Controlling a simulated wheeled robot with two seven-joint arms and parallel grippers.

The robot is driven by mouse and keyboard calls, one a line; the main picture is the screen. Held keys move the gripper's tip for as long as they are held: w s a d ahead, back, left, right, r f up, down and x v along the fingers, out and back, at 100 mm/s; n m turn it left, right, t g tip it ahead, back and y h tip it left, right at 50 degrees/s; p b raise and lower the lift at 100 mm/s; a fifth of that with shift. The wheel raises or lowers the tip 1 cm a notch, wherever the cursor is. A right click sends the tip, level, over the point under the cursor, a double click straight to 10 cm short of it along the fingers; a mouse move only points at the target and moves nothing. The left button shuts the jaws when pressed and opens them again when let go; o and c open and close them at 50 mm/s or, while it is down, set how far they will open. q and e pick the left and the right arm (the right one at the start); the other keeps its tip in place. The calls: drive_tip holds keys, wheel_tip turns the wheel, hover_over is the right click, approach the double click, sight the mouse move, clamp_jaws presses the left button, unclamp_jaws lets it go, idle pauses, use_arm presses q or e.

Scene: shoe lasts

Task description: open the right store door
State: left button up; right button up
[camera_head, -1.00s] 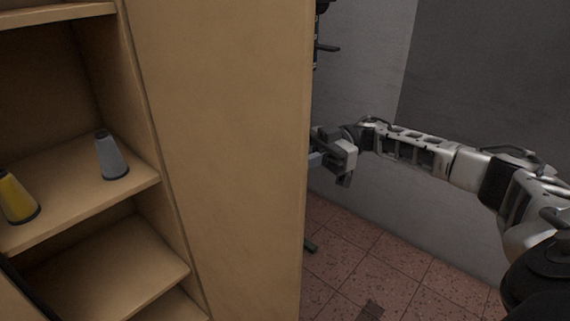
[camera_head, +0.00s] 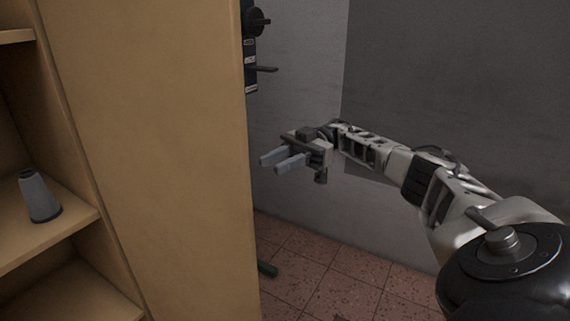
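A black fitting with a round knob (camera_head: 257,21) and a dark lever handle (camera_head: 264,69) shows just past the edge of the wooden cabinet. The door it belongs to is mostly hidden behind the cabinet side, so I cannot tell how far open it stands. My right gripper (camera_head: 278,163) points left towards the cabinet edge, below and slightly right of the lever. Its two grey fingers are apart with nothing between them. It appears clear of the handle. My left gripper is out of view.
The tall wooden cabinet side (camera_head: 160,150) fills the left and blocks the view behind it. A grey cone (camera_head: 39,197) stands on its shelf. Grey walls (camera_head: 450,100) rise behind my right arm. Reddish tiled floor (camera_head: 330,285) is open below the gripper.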

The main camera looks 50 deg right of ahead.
drive_tip(key=shift+d, duration=1.05)
